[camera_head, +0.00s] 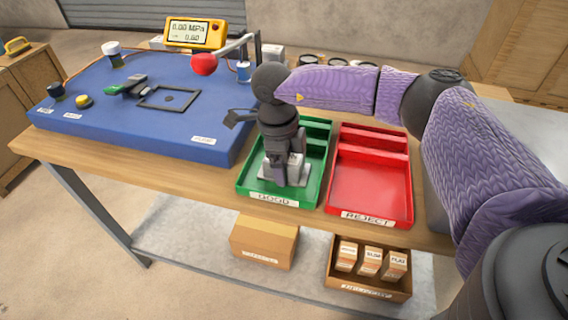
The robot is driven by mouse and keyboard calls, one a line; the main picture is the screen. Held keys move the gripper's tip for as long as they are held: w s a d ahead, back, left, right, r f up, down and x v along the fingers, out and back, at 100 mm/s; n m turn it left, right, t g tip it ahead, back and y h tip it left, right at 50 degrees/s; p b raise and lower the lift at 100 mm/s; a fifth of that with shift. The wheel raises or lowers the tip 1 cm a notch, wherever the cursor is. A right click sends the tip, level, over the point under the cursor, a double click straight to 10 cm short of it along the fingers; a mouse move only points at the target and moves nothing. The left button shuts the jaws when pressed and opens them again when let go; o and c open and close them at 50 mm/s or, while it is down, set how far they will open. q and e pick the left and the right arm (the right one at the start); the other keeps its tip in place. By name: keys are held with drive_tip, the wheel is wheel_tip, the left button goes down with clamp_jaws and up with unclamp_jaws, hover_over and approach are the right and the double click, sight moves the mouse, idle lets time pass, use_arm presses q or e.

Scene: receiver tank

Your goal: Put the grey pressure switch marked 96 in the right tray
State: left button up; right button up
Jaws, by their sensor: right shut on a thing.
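My right gripper (287,182) points down over the green tray labelled GOOD (240,186). It is shut on the grey pressure switch (297,160), a light grey block with a flat base, low inside this tray. The fingers hide part of the switch. I cannot read its mark, nor tell whether it touches the tray floor. The red tray labelled REJECT (370,185) stands just right of the green tray and looks empty. My left gripper is not in view.
A blue test board (150,120) fills the left of the table, with a yellow gauge reading 0.00 MPa (195,33), a red-knobbed lever (204,64) and a square black frame (169,98). Below, a shelf holds a cardboard box (264,240) and a crate of small boxes (368,292).

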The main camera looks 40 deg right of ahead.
drive_tip(key=o, duration=1.3)
drive_tip(key=r+p, duration=0.1)
drive_tip(key=r, duration=0.3)
drive_tip(key=r+p, duration=0.2)
drive_tip(key=r, duration=0.1)
drive_tip(key=w+a+r+p, duration=0.1)
drive_tip(key=r, duration=0.3)
drive_tip(key=shift+r, duration=0.6)
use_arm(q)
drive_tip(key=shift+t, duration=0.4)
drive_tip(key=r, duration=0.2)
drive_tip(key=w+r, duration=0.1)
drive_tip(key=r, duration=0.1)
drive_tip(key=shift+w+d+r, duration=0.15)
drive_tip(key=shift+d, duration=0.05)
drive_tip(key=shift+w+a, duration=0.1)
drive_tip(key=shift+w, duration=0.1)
use_arm(e)
drive_tip(key=shift+f, duration=0.1)
